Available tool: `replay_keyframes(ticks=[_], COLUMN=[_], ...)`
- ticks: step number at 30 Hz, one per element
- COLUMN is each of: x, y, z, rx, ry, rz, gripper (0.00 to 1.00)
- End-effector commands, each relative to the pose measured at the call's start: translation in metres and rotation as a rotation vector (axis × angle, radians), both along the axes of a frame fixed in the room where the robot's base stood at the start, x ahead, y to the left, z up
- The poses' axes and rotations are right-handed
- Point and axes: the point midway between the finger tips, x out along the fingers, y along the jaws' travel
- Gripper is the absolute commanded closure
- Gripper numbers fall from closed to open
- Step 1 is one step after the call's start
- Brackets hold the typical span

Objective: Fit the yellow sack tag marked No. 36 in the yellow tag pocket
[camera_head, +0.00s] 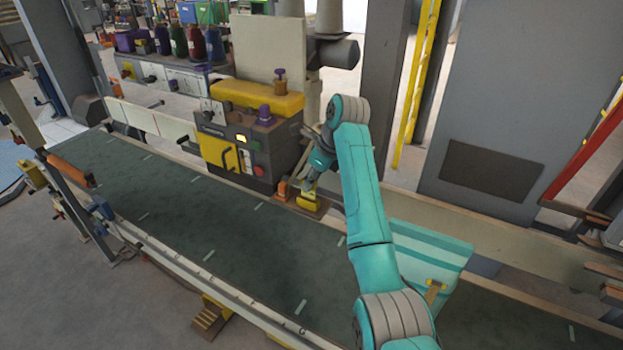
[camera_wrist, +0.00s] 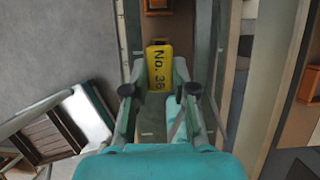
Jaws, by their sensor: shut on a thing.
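The yellow sack tag (camera_wrist: 160,67) marked No. 36 lies between my fingertips in the wrist view, its lettering running lengthwise. My gripper (camera_wrist: 158,90) is shut on its near end. In the head view my gripper (camera_head: 311,186) points down beside the sewing machine, right above a small yellow piece (camera_head: 308,202) at a brown block. I cannot tell how much of that yellow is the tag and how much is the yellow pocket. No separate yellow pocket shows in the wrist view, where the tag and fingers may cover it.
An orange holder (camera_head: 282,191) stands just left of the yellow piece, and an orange-brown one (camera_wrist: 157,5) shows beyond the tag. The black and yellow machine (camera_head: 245,140) stands close behind. A teal striped sack (camera_head: 440,247) is at right. The dark green belt (camera_head: 190,215) has free room.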

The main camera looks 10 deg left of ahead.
Motion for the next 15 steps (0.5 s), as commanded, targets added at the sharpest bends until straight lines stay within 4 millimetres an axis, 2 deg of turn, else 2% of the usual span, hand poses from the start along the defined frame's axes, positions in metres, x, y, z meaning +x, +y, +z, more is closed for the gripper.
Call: replay_keyframes(ticks=[15], x=[0.000], y=[0.000], z=[-0.016], rx=[-0.001], ry=[0.001], rz=[-0.001], gripper=[0.91])
